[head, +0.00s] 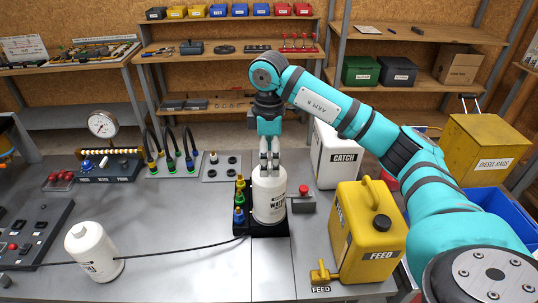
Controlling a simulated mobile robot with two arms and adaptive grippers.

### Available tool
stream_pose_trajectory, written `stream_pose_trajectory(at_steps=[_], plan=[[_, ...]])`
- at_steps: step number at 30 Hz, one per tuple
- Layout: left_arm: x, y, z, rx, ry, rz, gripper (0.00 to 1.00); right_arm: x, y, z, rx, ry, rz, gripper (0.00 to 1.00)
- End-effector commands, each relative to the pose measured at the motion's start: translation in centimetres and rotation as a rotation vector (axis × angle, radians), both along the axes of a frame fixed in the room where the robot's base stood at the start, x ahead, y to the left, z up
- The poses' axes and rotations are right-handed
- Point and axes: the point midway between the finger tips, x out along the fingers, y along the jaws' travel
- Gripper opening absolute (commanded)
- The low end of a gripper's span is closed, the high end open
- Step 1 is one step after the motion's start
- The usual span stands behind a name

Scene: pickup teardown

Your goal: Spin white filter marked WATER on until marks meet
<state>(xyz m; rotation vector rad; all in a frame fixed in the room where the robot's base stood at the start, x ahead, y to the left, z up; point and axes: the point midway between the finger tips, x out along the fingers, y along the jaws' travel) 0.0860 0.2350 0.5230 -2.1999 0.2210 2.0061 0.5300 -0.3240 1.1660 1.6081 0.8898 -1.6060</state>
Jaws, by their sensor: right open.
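A white filter (269,203) with dark lettering, partly readable as WATER, stands upright on a black base (268,229) near the middle of the bench in the head view. My right gripper (269,163) points straight down at the top of this filter, its fingertips at or just over its upper end. It is open; whether the fingers touch the filter cannot be told. Any alignment marks are too small or hidden to make out. Another white canister (92,252) stands slightly tilted at the left front, its label mostly turned away. My left gripper is not in view.
Coloured fittings (239,201) sit close left of the filter and a red-button box (303,198) close right. A yellow FEED can (366,235) and white CATCH container (335,155) stand farther right. A black cable (185,252) crosses the front bench.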

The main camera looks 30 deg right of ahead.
Motion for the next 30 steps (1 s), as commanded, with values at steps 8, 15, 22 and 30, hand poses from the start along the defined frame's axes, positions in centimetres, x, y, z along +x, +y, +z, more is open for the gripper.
stream_pose_trajectory(at_steps=[8, 15, 22, 30], plan=[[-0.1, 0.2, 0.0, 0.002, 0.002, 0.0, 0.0, 0.0, 0.0, 0.4, 0.001, -0.001, 0.0, 0.77], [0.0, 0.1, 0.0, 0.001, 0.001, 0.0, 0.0, 0.1, 0.0, 4.5, -0.001, -0.007, 0.001, 0.77], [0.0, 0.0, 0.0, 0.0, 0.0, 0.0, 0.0, 0.1, 0.0, 8.7, -0.002, -0.006, -0.001, 0.77], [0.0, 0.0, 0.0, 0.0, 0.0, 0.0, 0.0, 0.0, 0.0, 11.5, -0.001, -0.003, 0.0, 0.77]])
